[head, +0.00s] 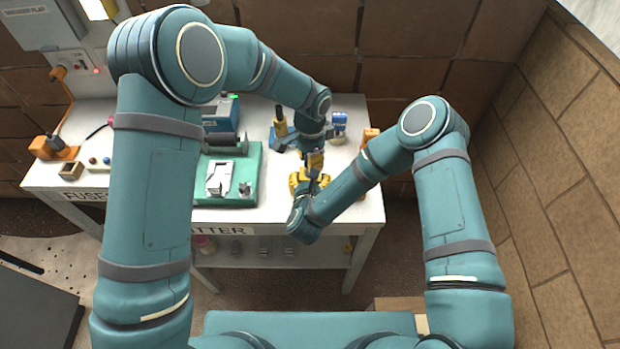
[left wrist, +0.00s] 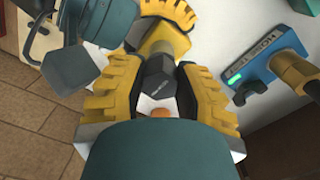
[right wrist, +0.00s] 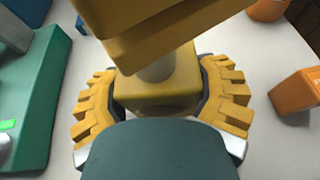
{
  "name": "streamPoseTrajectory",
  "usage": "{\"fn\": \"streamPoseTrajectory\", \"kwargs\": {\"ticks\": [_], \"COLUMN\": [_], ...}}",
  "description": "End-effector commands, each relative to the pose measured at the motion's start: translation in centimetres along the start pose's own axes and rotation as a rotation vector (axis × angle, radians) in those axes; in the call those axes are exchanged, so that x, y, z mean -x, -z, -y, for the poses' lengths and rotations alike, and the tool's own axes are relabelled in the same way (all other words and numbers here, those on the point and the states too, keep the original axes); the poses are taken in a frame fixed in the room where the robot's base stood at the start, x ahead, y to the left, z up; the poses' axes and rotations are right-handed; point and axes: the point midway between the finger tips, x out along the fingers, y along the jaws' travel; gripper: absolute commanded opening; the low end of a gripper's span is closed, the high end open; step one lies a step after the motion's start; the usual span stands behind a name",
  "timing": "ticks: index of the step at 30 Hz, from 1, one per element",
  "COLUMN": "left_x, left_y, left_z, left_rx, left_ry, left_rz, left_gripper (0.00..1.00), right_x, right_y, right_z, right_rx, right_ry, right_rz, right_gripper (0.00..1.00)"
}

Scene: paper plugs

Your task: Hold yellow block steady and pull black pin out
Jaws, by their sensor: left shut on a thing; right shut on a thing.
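My left gripper (head: 313,160) is above the bench, shut on the black pin (left wrist: 157,84), whose dark end shows between its yellow fingers in the left wrist view. My right gripper (head: 304,184) is below and in front of it, shut on the yellow block (right wrist: 155,96). In the right wrist view the block sits between both fingers, with my left gripper's yellow fingers just above it. A short pale grey round shaft (right wrist: 159,66) spans the gap between them. How deep the pin sits in the block is hidden.
A blue base with a green light (left wrist: 262,72) stands close to my left gripper. An orange block (right wrist: 297,95) stands right of my right gripper. A green tray (head: 240,193) lies left on the white bench (head: 270,212).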

Motion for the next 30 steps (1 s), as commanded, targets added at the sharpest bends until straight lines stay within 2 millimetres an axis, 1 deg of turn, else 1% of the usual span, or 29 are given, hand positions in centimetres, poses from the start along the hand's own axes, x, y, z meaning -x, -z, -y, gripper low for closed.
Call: {"fn": "streamPoseTrajectory", "kwargs": {"ticks": [1,2,17,30], "left_x": [0.01,0.03,0.24,0.84], "left_y": [0.0,0.01,0.2,0.27], "left_z": [-0.07,-0.06,0.09,0.16], "left_rx": [0.0,-0.001,-0.001,0.0], "left_ry": [-0.001,-0.001,0.005,0.007], "left_rz": [0.001,0.0,-0.007,-0.01], "left_gripper": [0.06,0.0,0.0,0.0], "right_x": [-0.05,-0.05,0.08,0.13], "right_y": [-0.03,-0.01,0.18,0.21], "right_z": [0.06,0.06,-0.03,-0.08], "right_rx": [0.0,0.0,0.002,0.002], "right_ry": [0.002,0.002,-0.002,-0.003], "right_rz": [0.001,0.001,-0.005,-0.005], "right_gripper": [0.24,0.24,0.24,0.24]}}
